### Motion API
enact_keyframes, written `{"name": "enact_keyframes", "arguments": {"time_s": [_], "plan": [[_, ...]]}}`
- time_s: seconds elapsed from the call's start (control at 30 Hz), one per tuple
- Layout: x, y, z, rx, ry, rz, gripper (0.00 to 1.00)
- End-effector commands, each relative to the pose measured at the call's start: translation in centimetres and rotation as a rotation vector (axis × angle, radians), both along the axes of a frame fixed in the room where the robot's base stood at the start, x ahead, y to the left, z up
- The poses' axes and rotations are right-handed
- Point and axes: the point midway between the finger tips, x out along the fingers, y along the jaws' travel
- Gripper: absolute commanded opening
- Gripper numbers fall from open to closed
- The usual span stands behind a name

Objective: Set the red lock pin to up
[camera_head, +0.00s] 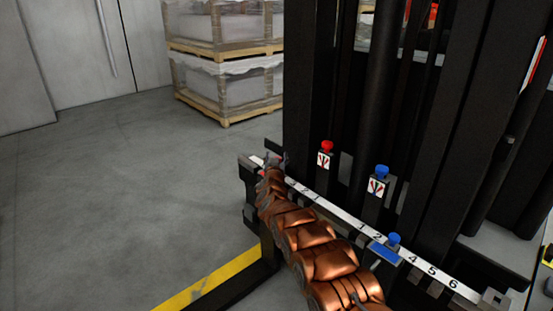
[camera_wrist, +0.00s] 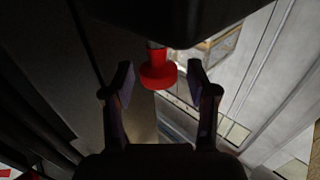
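In the wrist view a red knob (camera_wrist: 158,70) sits between the two fingertips of my gripper (camera_wrist: 160,80). A short grey shaft shows between the knob and a dark body above it. The fingers are apart, with a gap visible on both sides of the knob. In the head view my gripper (camera_head: 274,161) is at the left end of the numbered rail. A red-topped pin (camera_head: 327,146) stands on a labelled block to its right. I cannot tell whether this is the knob in the wrist view. My gripper hides part of the rail end.
A blue-topped pin (camera_head: 382,171) stands on another labelled block, and a second blue knob (camera_head: 393,239) is on the white numbered rail (camera_head: 340,216). Black uprights rise behind the rail. Wrapped pallets (camera_head: 225,85) stand at the back. The floor at left is clear.

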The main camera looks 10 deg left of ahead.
Motion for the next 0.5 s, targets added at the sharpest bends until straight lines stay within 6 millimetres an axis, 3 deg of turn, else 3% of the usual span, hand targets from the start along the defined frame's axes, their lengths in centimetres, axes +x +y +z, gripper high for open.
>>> {"name": "enact_keyframes", "arguments": {"time_s": [0.5], "plan": [[-0.92, -0.1, -0.08, 0.001, 0.005, 0.0, 0.58]]}}
